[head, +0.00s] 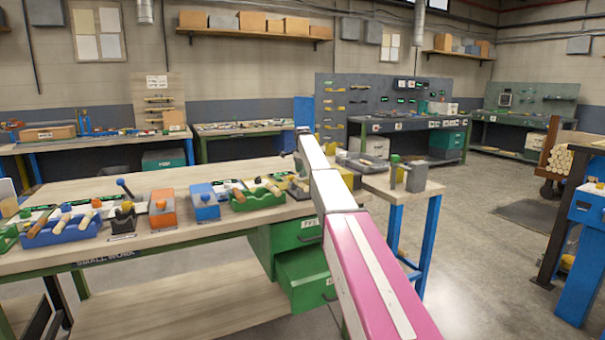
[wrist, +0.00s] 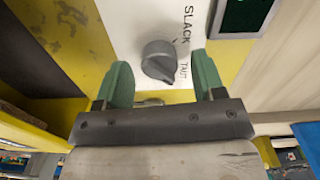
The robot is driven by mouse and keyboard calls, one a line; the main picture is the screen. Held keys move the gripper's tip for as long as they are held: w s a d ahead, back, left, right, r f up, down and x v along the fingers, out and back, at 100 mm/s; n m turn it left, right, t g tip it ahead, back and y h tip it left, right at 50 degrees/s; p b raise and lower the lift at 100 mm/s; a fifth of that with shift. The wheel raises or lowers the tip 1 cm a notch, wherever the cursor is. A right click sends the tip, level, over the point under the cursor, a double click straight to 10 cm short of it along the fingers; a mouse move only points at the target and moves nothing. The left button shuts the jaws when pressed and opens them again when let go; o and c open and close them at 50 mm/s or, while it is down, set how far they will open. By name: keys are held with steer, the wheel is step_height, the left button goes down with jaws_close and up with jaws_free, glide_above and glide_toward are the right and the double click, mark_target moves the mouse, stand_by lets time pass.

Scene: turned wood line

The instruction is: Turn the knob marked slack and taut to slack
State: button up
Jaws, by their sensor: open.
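The knob (wrist: 159,62) is a dark grey round knob with a raised grip, on a white panel (wrist: 130,22). The word SLACK (wrist: 188,22) is printed above and right of it, and TAUT (wrist: 184,70) to its right. I cannot tell clearly which mark the knob points at. My gripper (wrist: 161,72) is open, with one green finger left of the knob and one right of it. Both fingers appear apart from the knob. In the head view my arm reaches over the bench's far right part, and the knob and fingers cannot be made out there.
Yellow surfaces (wrist: 60,55) border the white panel, and a dark screen (wrist: 246,15) is at upper right. In the head view the wooden bench (head: 150,245) holds an orange box (head: 163,208), a blue box (head: 204,203) and bins. Green drawers (head: 303,275) stand below, one pulled out.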

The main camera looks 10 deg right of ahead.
steer(key=shift+f, duration=0.5)
steer(key=c, duration=0.9)
